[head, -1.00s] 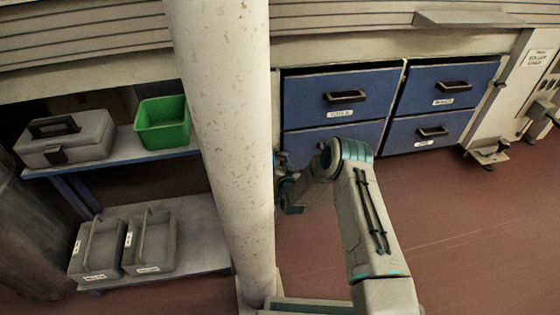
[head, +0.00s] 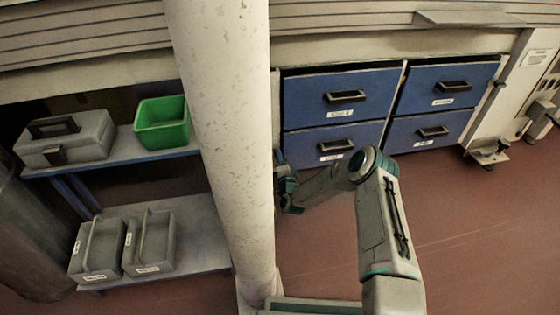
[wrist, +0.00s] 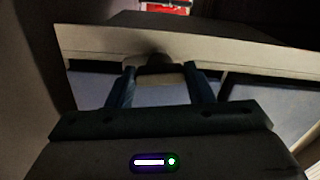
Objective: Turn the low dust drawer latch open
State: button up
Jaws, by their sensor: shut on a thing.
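In the wrist view my gripper (wrist: 163,88) has its two blue fingers on either side of a small dark piece with a pale block below it, which looks like the dust drawer latch (wrist: 157,63). The gripper is shut on it at a pale horizontal rail. How far the latch is turned cannot be told in the dim light. In the head view my wrist is beside the pale column, near the lower left blue drawer (head: 310,143), and the fingertips and latch are hidden.
Blue drawers with black handles, such as the upper right one (head: 450,88), fill the cabinet. A pale column (head: 225,150) blocks the middle view. A shelf at left holds a green bin (head: 162,125) and a grey toolbox (head: 70,138).

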jog(key=shift+s+f+m, duration=0.1)
jog(key=shift+m, duration=0.9)
jog(key=shift+a, duration=0.1)
jog(key=o, duration=1)
jog(key=p+v, duration=0.5)
jog(key=v, duration=0.9)
